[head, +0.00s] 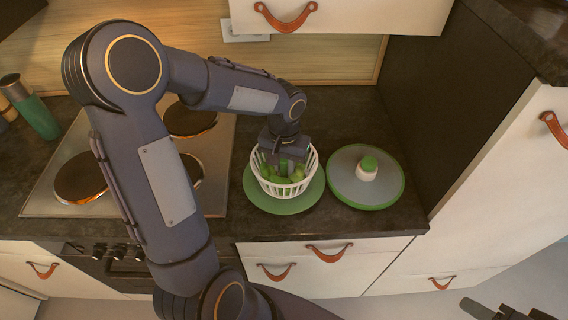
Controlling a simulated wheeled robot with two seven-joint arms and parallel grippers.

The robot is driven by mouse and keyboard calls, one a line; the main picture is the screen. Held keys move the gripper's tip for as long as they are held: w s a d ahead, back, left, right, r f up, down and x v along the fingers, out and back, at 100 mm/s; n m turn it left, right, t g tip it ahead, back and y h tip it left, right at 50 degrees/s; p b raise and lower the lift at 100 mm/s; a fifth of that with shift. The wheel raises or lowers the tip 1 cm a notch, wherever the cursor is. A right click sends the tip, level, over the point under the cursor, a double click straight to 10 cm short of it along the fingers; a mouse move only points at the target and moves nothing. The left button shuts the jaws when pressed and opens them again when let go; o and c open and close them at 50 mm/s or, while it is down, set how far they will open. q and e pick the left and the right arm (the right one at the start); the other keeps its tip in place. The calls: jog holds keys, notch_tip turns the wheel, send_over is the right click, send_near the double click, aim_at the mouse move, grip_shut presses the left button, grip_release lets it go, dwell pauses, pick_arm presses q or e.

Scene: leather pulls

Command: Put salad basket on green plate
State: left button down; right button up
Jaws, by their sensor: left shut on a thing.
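The white slatted salad basket (284,187), with green leaves inside, is upright over the green plate (307,203) on the dark counter. The plate's rim shows around the basket's lower part; I cannot tell whether the basket's base touches it. My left gripper (286,163) points down into the basket and is shut on it; the fingertips are partly hidden against the green contents. My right gripper (505,312) only just shows at the bottom right corner, away from the counter; its jaws cannot be made out.
A round lid (366,177) with a green rim and knob lies right of the plate. The stove (140,165) with several burners is to the left. A green bottle (38,117) stands at the far left. A dark tall panel (432,100) bounds the counter on the right.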

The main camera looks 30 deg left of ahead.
pick_arm(q)
jog(key=shift+f, duration=0.1)
jog(key=c, duration=1.2)
grip_release()
jog(key=shift+c, duration=0.2)
notch_tip(320, 180, up, 12)
jog(key=shift+f, duration=0.1)
jog(key=shift+s+r, duration=0.2)
jog(key=shift+r, duration=0.1)
jog(key=s+d+f+t+h, duration=0.1)
jog(key=s+d+t+h, duration=0.1)
jog(key=s, duration=0.6)
jog(key=s+d+f+t+h, duration=0.1)
jog(key=s+d+t, duration=0.1)
jog(key=s, duration=0.7)
jog(key=shift+s+d+t+h, duration=0.2)
jog(key=shift+d+t+h, duration=0.2)
jog(key=shift+t, duration=0.4)
